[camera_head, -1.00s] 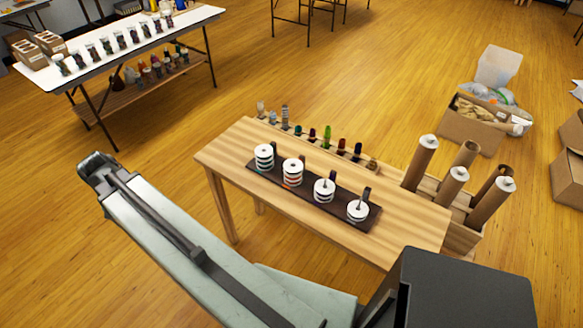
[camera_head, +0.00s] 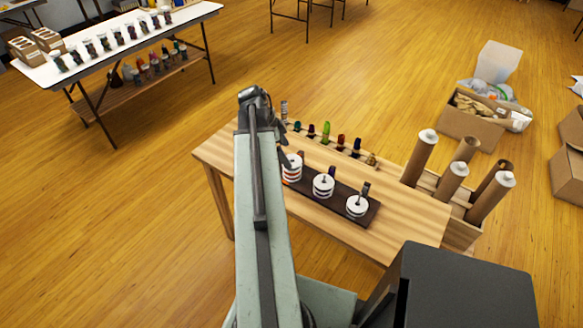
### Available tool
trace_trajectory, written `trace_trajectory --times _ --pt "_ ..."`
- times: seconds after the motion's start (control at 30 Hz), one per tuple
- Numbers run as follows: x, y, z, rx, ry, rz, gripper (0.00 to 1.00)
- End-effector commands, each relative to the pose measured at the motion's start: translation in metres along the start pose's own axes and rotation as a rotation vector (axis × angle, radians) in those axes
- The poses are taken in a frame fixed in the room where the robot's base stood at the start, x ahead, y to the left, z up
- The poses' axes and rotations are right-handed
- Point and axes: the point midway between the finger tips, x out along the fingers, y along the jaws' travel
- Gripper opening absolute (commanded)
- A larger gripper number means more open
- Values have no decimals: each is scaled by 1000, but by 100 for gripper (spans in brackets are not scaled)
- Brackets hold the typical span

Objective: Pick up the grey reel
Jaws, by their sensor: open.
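A grey reel (camera_head: 284,109), a slim stacked shape, stands at the back left of the wooden table (camera_head: 400,225), in the row of small spools; its lower part is partly covered by my arm's end. My gripper (camera_head: 284,150) is over the left part of the table, just right of my raised arm, and nearer to me than the reel in the picture. It is open and looks empty; its fingers are small and dark here. Whether it touches anything cannot be told.
Several coloured spools (camera_head: 326,132) stand right of the reel. A dark board with white-topped stacks (camera_head: 324,186) lies in front; my arm hides its left end. Cardboard tubes (camera_head: 420,158) stand in a wooden box at the right. The table's front right is clear.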

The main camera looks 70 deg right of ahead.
Motion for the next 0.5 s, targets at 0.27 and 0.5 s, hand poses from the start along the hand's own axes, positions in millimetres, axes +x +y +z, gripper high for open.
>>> trace_trajectory --times 0.27,0.5 --pt "24 -3 3 -2 0 0 90" --pt "56 -4 3 -3 -1 -1 90"
